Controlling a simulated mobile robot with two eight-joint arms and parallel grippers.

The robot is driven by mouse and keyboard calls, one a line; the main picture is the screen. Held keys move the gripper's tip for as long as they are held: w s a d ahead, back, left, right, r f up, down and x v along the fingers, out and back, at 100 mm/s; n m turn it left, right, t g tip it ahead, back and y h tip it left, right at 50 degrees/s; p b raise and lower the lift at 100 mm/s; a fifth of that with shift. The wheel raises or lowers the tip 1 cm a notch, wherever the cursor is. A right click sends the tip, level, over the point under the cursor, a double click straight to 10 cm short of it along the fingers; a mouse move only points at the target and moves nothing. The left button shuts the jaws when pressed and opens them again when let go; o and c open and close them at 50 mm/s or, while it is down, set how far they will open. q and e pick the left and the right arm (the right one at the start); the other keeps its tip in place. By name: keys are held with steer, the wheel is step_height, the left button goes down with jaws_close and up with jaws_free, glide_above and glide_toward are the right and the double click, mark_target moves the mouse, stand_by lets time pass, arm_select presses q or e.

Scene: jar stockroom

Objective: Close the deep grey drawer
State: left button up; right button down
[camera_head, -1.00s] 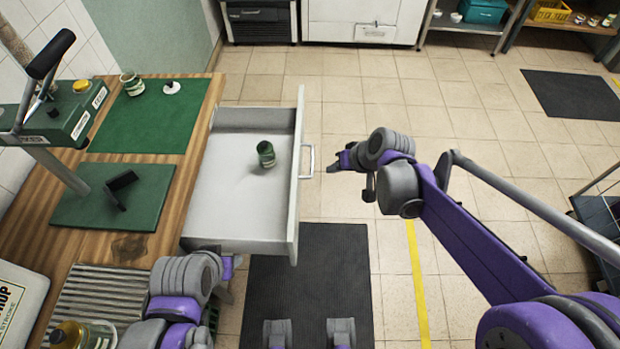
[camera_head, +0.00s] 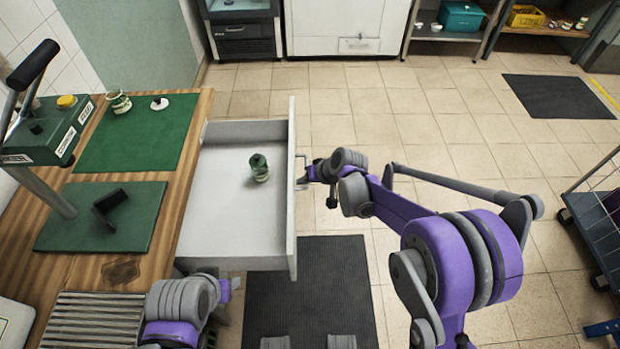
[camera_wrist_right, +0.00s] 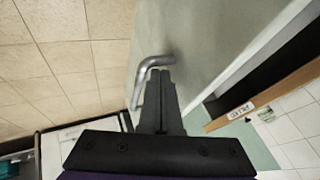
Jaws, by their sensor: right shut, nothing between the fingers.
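The deep grey drawer (camera_head: 215,235) stands pulled out from the wooden bench. A small green jar (camera_head: 259,168) stands inside it. The drawer's metal bar handle (camera_head: 302,170) is on its front panel and also shows in the right wrist view (camera_wrist_right: 148,72). My right gripper (camera_head: 306,174) is at the handle, its fingers shut with nothing between them. In the right wrist view its fingertips (camera_wrist_right: 158,75) lie beside the handle, close to the front panel; I cannot tell whether they touch. My left gripper (camera_head: 230,286) is near the drawer's near corner; its fingers are unclear.
The wooden bench (camera_head: 100,270) holds green mats (camera_head: 135,135), a lever press (camera_head: 45,130) and a jar (camera_head: 118,102). A dark floor mat (camera_head: 310,290) lies below the drawer. A wire cart (camera_head: 600,225) stands at the right. The tiled floor between is clear.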

steer(key=shift+w+a+f, duration=0.1)
steer(key=shift+f, duration=0.05)
steer(key=shift+a, duration=0.1)
steer(key=a+b, duration=0.1)
steer(key=a, duration=2.6)
steer(key=shift+a, duration=0.25)
